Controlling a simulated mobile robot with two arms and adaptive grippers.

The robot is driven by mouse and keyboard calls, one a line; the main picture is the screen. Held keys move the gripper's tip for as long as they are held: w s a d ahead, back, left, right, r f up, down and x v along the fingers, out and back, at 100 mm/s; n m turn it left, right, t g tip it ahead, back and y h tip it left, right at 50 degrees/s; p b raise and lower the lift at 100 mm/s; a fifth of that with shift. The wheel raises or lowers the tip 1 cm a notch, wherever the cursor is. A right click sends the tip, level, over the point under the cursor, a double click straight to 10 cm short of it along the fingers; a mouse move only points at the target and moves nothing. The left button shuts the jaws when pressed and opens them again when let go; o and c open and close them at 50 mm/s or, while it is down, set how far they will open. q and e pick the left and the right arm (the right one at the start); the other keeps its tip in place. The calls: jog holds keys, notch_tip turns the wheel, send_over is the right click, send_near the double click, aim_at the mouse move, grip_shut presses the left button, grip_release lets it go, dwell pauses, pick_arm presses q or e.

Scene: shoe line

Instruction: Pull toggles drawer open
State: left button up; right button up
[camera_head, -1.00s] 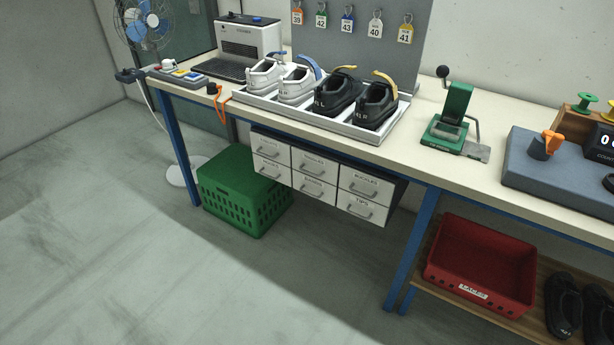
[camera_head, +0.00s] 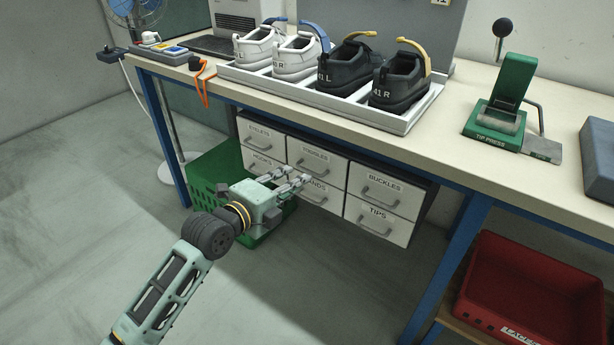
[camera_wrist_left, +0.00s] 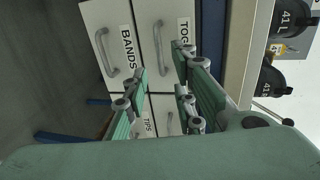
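The toggles drawer (camera_head: 322,157) is the top middle one in a white drawer block under the bench, and it looks shut. Its label is readable and its bar handle is partly behind my fingers in the head view. My left gripper (camera_head: 290,177) is open and empty in front of the middle column, apart from the drawers as far as I can tell. In the left wrist view the toggles front (camera_wrist_left: 150,22) and its handle lie ahead, with my spread left fingers (camera_wrist_left: 160,88) nearer the camera. The bands drawer (camera_wrist_left: 105,22) lies beside it. My right gripper is out of view.
Buckles (camera_head: 385,186) and tips (camera_head: 377,217) drawers sit to the right. A green crate (camera_head: 205,168) stands on the floor behind my left gripper. A bench leg (camera_head: 450,255) and red bin (camera_head: 530,285) are at right. A shoe tray (camera_head: 400,122) rests on the bench.

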aim_at(310, 173)
pick_arm(q)
jog(key=b+x, duration=0.1)
jog(key=x, duration=0.6)
jog(key=shift+c, duration=0.4)
grip_shut()
jog(key=shift+f, duration=0.1)
jog(key=shift+s+f, duration=0.1)
